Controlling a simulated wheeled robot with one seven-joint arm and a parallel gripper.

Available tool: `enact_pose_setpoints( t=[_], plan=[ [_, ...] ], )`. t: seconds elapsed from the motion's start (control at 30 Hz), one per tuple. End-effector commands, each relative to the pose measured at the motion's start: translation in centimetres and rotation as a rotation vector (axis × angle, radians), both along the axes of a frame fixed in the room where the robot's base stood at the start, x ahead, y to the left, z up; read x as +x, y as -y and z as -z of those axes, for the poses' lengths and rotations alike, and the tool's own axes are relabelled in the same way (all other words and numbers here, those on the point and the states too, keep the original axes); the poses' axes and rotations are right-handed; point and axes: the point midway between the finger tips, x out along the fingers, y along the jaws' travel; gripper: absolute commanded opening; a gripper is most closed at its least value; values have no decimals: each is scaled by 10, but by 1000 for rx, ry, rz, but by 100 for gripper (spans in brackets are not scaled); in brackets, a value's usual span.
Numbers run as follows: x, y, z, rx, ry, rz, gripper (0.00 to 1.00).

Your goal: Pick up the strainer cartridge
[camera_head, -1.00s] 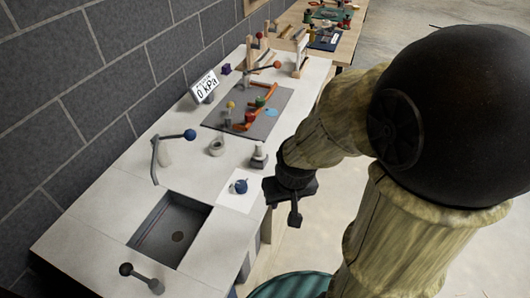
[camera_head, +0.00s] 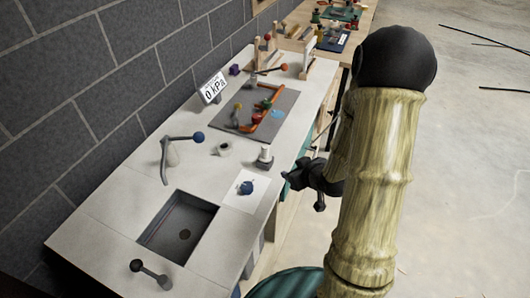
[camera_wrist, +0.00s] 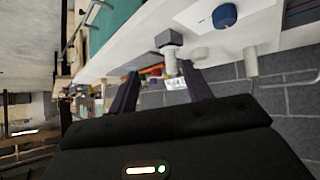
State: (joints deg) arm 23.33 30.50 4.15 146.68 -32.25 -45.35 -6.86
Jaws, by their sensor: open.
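A small upright piece with a white cylindrical part and a grey block-like base (camera_head: 264,158) stands near the counter's right edge; it may be the strainer cartridge, but I cannot tell for sure. In the wrist view this piece (camera_wrist: 171,48) appears upside down, just beyond the space between my fingers. My gripper (camera_head: 287,176) is beside the counter edge, a little right of and below the piece in the head view, apart from it. In the wrist view my gripper (camera_wrist: 160,84) has its two dark fingers spread, with nothing held.
A blue round knob-like thing (camera_head: 246,187) sits on a white sheet.

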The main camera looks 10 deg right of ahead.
Motion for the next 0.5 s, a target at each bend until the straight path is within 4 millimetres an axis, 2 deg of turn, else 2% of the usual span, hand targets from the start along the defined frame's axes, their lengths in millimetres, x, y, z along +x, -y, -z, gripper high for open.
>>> enact_pose_setpoints(
  t=[0.23,0.5],
  plan=[
    [7,0,-9,153,227,-62,49],
    [8,0,-13,187,286,-73,49]
  ],
)
